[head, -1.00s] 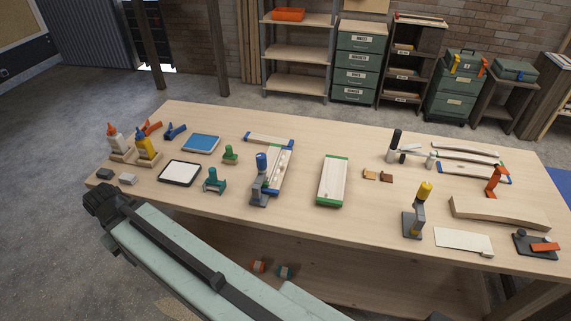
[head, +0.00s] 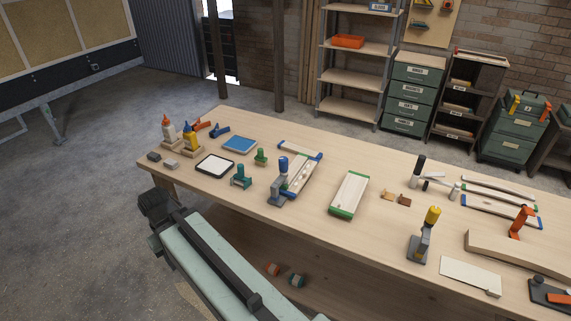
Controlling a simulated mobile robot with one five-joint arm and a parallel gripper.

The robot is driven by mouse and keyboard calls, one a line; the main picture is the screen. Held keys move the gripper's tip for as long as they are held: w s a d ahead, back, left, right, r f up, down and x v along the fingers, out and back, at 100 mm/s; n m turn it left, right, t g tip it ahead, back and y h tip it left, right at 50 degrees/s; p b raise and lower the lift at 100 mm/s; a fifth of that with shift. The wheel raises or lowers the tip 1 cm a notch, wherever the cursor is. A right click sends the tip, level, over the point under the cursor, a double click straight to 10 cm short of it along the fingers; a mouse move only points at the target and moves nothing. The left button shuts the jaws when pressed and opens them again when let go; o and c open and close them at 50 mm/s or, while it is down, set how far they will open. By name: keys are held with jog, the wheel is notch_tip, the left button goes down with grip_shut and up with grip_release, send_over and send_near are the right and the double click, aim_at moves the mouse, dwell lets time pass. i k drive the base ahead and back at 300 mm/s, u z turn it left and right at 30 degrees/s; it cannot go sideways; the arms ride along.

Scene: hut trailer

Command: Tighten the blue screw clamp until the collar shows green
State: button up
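The blue screw clamp (head: 280,184) stands upright near the front edge of the workbench, with a blue knob on top and a grey body and foot. It is at the near end of a pale wooden piece (head: 304,176) with blue ends; I cannot tell whether it grips that piece. The colour of its collar is too small to tell. My pale green arm crosses the lower left, in front of the bench and well apart from the clamp. Its dark end shows a joint-like block, but no gripper fingers are visible.
The workbench (head: 300,222) is crowded. A yellow-topped clamp (head: 430,222) stands to the right, and a green-ended tray (head: 349,194) lies between the clamps. A teal clamp (head: 241,178) and a white-faced tablet (head: 215,165) are left. Bare floor (head: 85,220) lies left of the bench.

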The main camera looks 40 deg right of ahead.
aim_at(283, 162)
jog(key=u, duration=0.1)
jog(key=i, duration=0.9)
jog(key=z, duration=0.1)
